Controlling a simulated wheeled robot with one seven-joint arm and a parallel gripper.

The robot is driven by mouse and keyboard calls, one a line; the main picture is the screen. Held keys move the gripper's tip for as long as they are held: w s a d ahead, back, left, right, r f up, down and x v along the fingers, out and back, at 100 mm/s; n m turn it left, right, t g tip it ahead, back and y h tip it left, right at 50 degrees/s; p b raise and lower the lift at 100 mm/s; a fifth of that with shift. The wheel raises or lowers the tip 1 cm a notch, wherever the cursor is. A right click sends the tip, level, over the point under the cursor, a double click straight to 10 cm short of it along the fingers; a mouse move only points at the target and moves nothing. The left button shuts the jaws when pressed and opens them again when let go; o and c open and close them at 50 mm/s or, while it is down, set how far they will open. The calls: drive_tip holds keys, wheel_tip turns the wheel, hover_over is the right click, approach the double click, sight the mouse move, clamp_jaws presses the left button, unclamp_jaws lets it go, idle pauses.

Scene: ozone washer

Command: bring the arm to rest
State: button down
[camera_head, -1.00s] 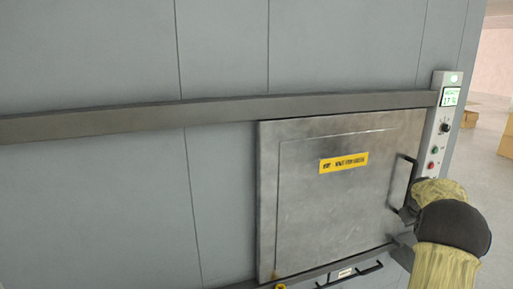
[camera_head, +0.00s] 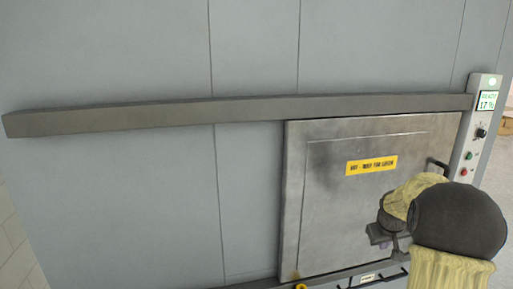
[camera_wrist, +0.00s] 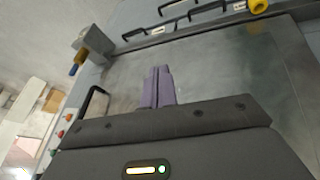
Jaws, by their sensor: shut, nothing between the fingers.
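My gripper (camera_wrist: 158,88) shows in the wrist view with its two purple fingers together and nothing between them. It is in front of the metal sliding door (camera_head: 350,215) of the washer, apart from the door handle (camera_wrist: 95,103). The door has a yellow label (camera_head: 371,166) and sits under a long dark rail (camera_head: 230,109).
A control panel (camera_head: 478,130) with a lit display and buttons stands right of the door. Black handles (camera_wrist: 208,10) and a yellow knob (camera_wrist: 258,5) show along the lower edge. Boxes (camera_wrist: 52,100) stand on the floor beyond. The grey wall to the left is clear.

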drive_tip(key=s+a+f+g+y, duration=0.1)
drive_tip(key=s+a, duration=0.4)
drive_tip(key=a, duration=0.4)
drive_tip(key=s+a+f+y, duration=0.1)
drive_tip(key=s+a, duration=0.4)
drive_tip(key=a, duration=0.4)
drive_tip(key=s+a+f, duration=0.1)
drive_tip(key=s+a, duration=0.3)
drive_tip(key=s, duration=0.2)
drive_tip(key=s+a+f+g+y, duration=0.1)
drive_tip(key=s+a+f, duration=0.1)
drive_tip(key=s+a, duration=0.2)
drive_tip(key=s, duration=0.2)
drive_tip(key=shift+s, duration=0.35)
drive_tip(key=shift+a+f, duration=0.1)
drive_tip(key=shift+w, duration=0.15)
